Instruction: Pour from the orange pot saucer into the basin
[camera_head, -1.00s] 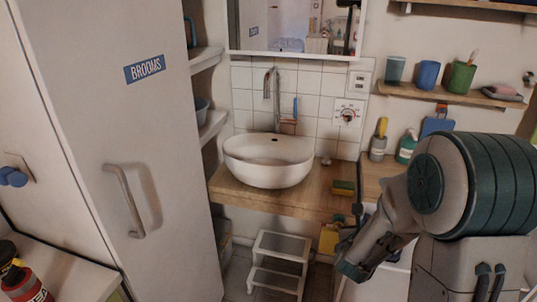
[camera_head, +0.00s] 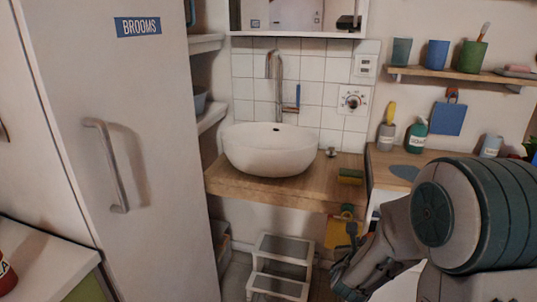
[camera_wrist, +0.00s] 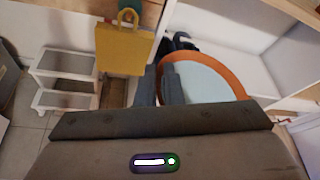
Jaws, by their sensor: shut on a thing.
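The orange pot saucer (camera_wrist: 225,66) shows in the wrist view, with an orange rim around a pale blue surface. My gripper (camera_wrist: 160,76) is shut on the saucer's left edge in that view. In the head view my gripper (camera_head: 350,262) is low, in front of and below the counter, right of the step stool; the saucer cannot be made out there. The white round basin (camera_head: 270,152) sits on the wooden counter under the tap, up and to the left of my gripper. The basin's inside is mostly hidden by its rim.
A wooden counter (camera_head: 262,190) carries the basin and a sponge (camera_head: 350,177). A white step stool (camera_head: 280,250) stands below it, and a yellow bag (camera_wrist: 122,50) hangs near my gripper. A tall brooms cabinet (camera_head: 165,160) blocks the left side.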

